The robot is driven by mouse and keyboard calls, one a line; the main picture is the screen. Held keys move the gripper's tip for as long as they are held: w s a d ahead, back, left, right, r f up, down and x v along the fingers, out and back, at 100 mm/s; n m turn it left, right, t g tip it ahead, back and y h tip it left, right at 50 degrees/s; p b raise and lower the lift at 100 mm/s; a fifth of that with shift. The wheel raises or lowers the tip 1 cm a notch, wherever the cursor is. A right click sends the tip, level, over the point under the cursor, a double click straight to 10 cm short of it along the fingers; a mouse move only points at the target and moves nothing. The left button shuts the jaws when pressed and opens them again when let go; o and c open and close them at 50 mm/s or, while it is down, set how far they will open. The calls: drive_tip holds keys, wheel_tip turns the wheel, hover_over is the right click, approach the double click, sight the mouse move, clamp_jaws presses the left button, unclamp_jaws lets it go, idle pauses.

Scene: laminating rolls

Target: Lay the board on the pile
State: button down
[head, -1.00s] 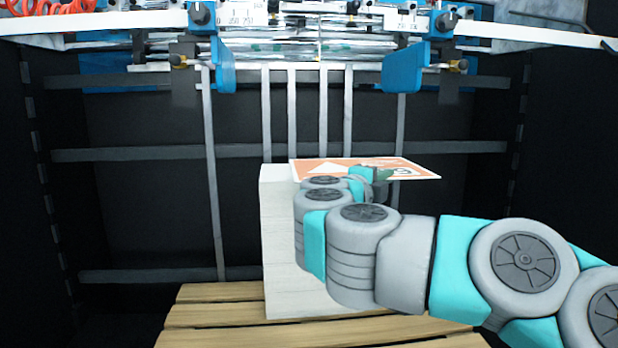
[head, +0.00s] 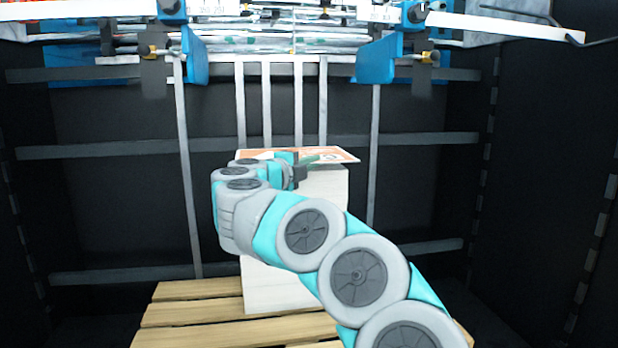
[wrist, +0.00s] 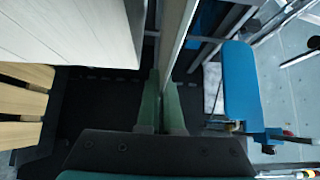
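The pile (head: 280,292) is a tall pale block of stacked sheets on a wooden pallet. The board (head: 335,155) is a thin flat panel with an orange and white print, held roughly level over the pile's top. Its right corner sticks out a little past the pile's right side. My gripper (head: 299,168) is shut on the board's near side; my arm hides part of the board and the pile's left side. In the wrist view the board (wrist: 178,40) shows edge-on between the green fingers (wrist: 160,103), with a dark gap between it and the pile (wrist: 80,30).
The wooden pallet (head: 190,312) lies under the pile. Behind stands a dark frame with grey bars (head: 90,150). Blue brackets (head: 194,58) and machine parts hang above and behind the board. Dark side walls (head: 555,170) bound the space.

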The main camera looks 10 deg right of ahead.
drive_tip(key=shift+w+a, duration=0.2)
drive_tip(key=shift+w, duration=0.2)
wheel_tip(320, 180, down, 4)
drive_tip(key=shift+r+b, duration=0.2)
drive_tip(key=shift+b, duration=0.4)
drive_tip(key=shift+f, duration=0.1)
drive_tip(key=c, duration=1.1)
unclamp_jaws()
drive_tip(key=p+v, duration=0.1)
drive_tip(key=v, duration=1.1)
